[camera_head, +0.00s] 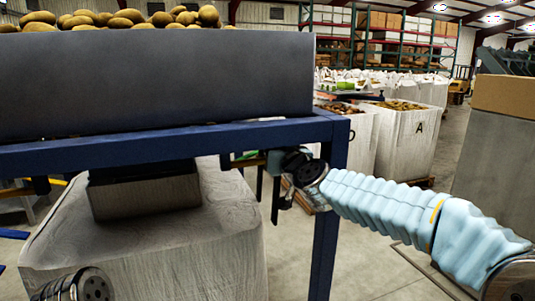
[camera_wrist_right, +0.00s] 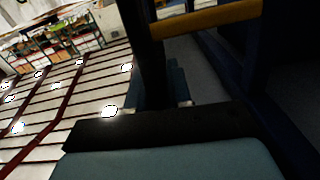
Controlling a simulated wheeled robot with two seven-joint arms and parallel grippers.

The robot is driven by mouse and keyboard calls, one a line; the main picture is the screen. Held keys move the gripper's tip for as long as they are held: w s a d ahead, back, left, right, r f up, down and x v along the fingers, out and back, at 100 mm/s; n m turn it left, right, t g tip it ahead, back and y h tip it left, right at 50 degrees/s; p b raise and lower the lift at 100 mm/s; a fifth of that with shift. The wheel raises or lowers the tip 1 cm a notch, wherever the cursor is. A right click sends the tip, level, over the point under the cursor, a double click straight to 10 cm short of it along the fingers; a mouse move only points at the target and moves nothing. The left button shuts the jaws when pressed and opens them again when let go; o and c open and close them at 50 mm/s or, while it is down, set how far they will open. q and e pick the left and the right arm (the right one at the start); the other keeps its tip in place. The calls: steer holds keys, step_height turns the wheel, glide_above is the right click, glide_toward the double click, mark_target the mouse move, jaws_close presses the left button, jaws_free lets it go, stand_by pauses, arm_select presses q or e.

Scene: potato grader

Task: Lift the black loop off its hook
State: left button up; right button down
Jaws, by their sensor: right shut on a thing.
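In the head view my right gripper (camera_head: 272,162) is at the blue frame's front corner post, below the hopper, beside a short yellow hook (camera_head: 246,162). It is mostly hidden by its own wrist. In the right wrist view the black loop (camera_wrist_right: 145,55) shows as an upright dark strap running down between the gripper's fingers (camera_wrist_right: 165,115), which are shut on it. The yellow hook also shows in the right wrist view (camera_wrist_right: 210,18), right beside the strap's upper part. I cannot tell whether the strap still goes round the hook. My left gripper is out of view.
A dark grey hopper (camera_head: 160,85) heaped with potatoes (camera_head: 130,18) stands on the blue frame (camera_head: 326,200). A large whitish bulk bag (camera_head: 160,260) stands underneath. Filled white bags (camera_head: 408,145) stand behind. A grey block (camera_head: 495,155) is at right; some floor is clear.

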steer(key=c, duration=1.1)
jaws_free()
